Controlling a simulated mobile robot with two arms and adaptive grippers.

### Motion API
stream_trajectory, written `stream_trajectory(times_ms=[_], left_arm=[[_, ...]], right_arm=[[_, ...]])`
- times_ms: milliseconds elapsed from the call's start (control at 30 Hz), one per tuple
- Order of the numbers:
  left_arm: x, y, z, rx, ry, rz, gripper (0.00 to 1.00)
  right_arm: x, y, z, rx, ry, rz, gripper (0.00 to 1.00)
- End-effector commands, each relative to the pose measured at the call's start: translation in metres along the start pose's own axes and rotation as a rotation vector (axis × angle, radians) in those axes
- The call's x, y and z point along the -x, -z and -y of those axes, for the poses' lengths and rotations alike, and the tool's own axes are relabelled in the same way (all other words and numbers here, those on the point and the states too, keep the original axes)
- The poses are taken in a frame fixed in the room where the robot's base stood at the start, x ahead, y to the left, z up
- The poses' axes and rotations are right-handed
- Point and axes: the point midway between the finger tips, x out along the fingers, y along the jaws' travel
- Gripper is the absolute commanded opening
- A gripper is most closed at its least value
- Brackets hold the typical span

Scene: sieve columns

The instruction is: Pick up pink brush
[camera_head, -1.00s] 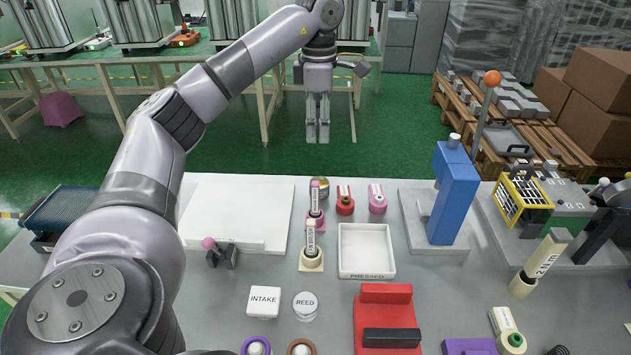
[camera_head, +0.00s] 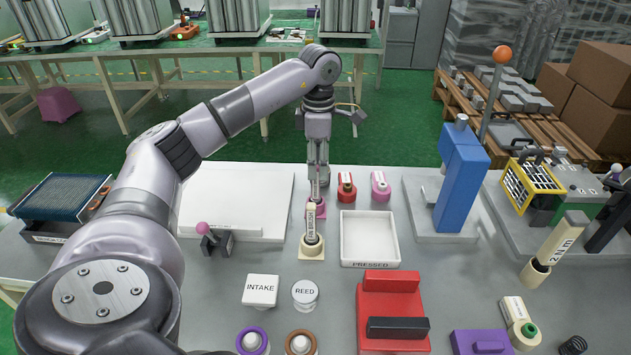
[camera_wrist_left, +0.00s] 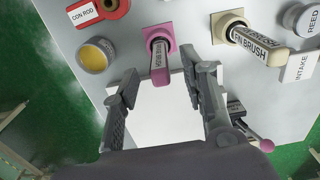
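The pink brush (camera_wrist_left: 160,65) stands in a square pink holder (camera_wrist_left: 159,36) in the left wrist view, its labelled handle pointing towards the camera. In the head view the brush is mostly hidden behind my left gripper (camera_head: 318,178) and the cream brush; a bit of its pink holder (camera_head: 320,209) shows. My left gripper (camera_wrist_left: 157,70) points down and is open, with one finger on each side of the brush handle in the wrist view. A gap shows beside the handle, and I cannot tell how far down the fingers reach. My right gripper is not in view.
A cream brush (camera_head: 311,228) stands close in front of the pink one. A red tape-like item (camera_head: 346,188), a pink one (camera_head: 380,187) and a white tray (camera_head: 369,238) are to the right. A white board (camera_head: 235,203) lies left. A yellow-topped tin (camera_wrist_left: 97,55) is nearby.

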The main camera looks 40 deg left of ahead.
Motion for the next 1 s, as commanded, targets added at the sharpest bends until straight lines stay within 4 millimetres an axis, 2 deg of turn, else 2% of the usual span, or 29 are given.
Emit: stream_trajectory(times_ms=[167,400,533,800,1000], left_arm=[[-0.011,0.001,0.000,0.000,0.001,-0.001,0.40],[-0.046,0.008,0.000,0.000,0.003,-0.003,0.40],[-0.058,0.007,-0.001,0.000,0.001,-0.001,0.40],[-0.060,0.007,-0.001,0.000,0.000,0.000,0.39],[-0.060,0.007,-0.001,0.000,0.000,0.000,0.26]], right_arm=[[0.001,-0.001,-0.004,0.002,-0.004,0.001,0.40],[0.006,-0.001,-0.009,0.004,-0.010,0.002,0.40],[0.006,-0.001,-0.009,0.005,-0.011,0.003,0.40],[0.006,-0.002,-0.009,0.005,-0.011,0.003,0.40],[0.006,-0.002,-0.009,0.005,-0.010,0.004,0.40]])
